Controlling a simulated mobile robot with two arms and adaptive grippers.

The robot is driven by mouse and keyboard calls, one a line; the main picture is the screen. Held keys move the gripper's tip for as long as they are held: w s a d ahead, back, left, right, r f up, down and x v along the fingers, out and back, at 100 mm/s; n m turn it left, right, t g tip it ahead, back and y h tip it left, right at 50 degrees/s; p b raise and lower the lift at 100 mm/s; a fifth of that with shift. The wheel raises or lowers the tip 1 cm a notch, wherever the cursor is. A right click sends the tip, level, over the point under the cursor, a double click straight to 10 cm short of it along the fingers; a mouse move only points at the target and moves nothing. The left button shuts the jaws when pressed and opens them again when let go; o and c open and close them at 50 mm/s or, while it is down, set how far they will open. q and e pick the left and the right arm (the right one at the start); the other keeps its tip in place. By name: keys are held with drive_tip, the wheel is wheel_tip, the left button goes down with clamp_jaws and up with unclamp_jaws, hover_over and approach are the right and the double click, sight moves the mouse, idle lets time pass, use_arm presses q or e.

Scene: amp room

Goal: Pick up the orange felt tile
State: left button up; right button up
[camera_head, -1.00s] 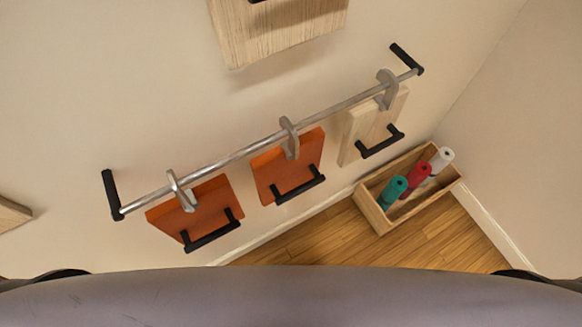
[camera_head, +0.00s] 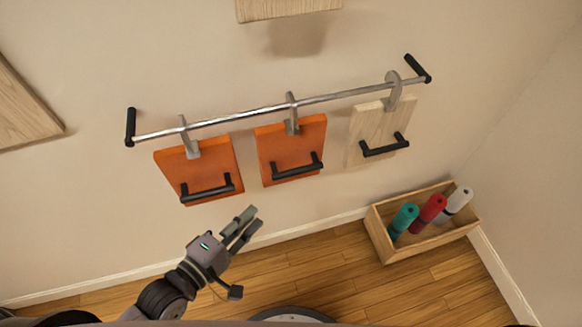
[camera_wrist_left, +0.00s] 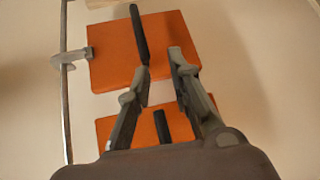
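Two orange felt tiles hang side by side by grey hooks from a metal rail (camera_head: 250,113), each with a black bar handle. The left orange tile (camera_head: 205,168) and the middle orange tile (camera_head: 295,140) both show in the head view. In the left wrist view one orange tile (camera_wrist_left: 105,55) is beyond the fingertips and another orange tile (camera_wrist_left: 112,126) is lower, partly hidden by the fingers. My left gripper (camera_head: 246,221) is open and empty, below the two tiles; its spread fingers also show in the left wrist view (camera_wrist_left: 158,68). My right gripper is not in view.
A pale wooden tile (camera_head: 375,125) with a black handle hangs at the rail's right. A wooden box (camera_head: 425,244) with teal, red and white rolls stands on the floor against the wall. Wooden panels are on the wall above and at left. The floor in front is clear.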

use_arm(q)
wheel_tip(320, 180, up, 2)
drive_tip(key=n, duration=0.1)
approach(301, 168)
drive_tip(key=x, duration=0.2)
drive_tip(key=f+x, duration=0.1)
drive_tip(key=x, duration=0.1)
drive_tip(key=shift+w, duration=0.2)
drive_tip(key=shift+p+x, duration=0.35)
drive_tip(key=shift+x, duration=2.35)
drive_tip(key=shift+d, duration=0.1)
drive_tip(key=shift+s, duration=0.1)
clamp_jaws()
drive_tip(key=shift+r, duration=0.1)
